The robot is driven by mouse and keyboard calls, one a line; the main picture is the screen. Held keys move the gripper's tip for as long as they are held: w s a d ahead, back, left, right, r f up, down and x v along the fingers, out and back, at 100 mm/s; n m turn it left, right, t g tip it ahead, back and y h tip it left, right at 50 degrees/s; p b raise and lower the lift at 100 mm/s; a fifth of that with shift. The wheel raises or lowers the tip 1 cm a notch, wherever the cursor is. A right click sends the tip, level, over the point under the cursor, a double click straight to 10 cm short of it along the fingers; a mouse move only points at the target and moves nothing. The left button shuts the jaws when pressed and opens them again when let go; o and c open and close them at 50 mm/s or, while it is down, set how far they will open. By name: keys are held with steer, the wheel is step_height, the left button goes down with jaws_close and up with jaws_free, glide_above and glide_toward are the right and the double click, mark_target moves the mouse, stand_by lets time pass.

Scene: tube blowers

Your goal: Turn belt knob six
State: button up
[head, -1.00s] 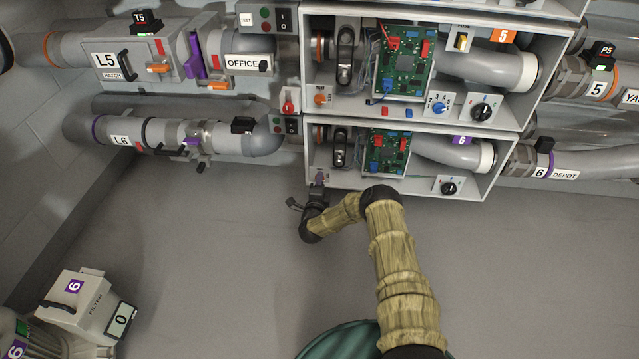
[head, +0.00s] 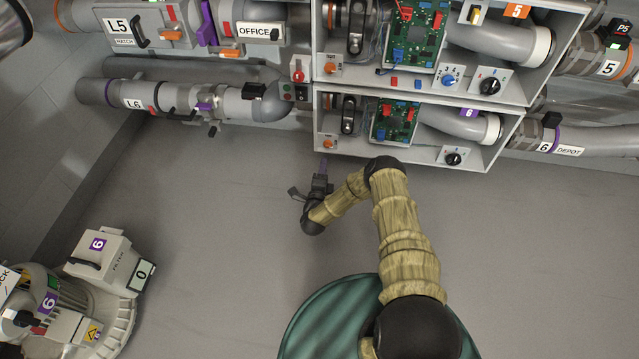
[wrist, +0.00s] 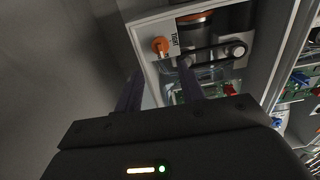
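In the head view, the lower box, marked with a purple 6 tag, holds an orange knob (head: 328,143) at its lower left, beside a black belt or pulley piece (head: 348,115). In the wrist view an orange knob (wrist: 160,45) with a small white label shows ahead of the fingers, near the box's corner. The box also has a black dial knob (head: 453,158) at its lower right. I cannot read which knob is named belt. My gripper (head: 322,163) is just below and in front of the box's left end. Its dark purple fingers (wrist: 159,88) are apart and empty.
A circuit board (head: 395,122) sits inside the lower box. The upper box, tagged 5, has its own orange knob (head: 330,68) and dial (head: 489,86). The L6 pipe (head: 165,100) runs to the left. A filter unit (head: 105,262) stands on the floor at lower left. The floor between is clear.

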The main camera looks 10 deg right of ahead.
steer(key=p+v, duration=0.2)
steer(key=v, duration=0.5)
steer(key=shift+s+a+p, duration=0.15)
steer(key=shift+s+p, duration=0.15)
steer(key=shift+s, duration=0.05)
steer(key=w+a+r+n+g+y+p, duration=0.2)
steer(key=w+r+n+g+y, duration=0.15)
steer(key=r+n, duration=0.5)
steer(key=w+a+r+n+g+y+p, duration=0.25)
steer(key=r+n+y, duration=0.3)
steer(key=r, duration=0.65)
steer(key=s+d+r+n+g+h+p, duration=0.1)
steer(key=s+d+r+n+g, duration=0.2)
steer(key=s+r, duration=0.6)
steer(key=s+d+r+n+g+h+p, duration=0.1)
steer(key=s+d+r+n+g, duration=0.2)
steer(key=s+r, duration=0.6)
steer(key=s+d+r+n+g+h+p, duration=0.15)
steer(key=s+d+r, duration=0.25)
steer(key=s+r, duration=0.55)
step_height(320, 180, up, 35)
steer(key=s+g+p, duration=0.1)
steer(key=s+p, duration=0.1)
steer(key=p, duration=3.6)
steer(key=shift+s, duration=0.25)
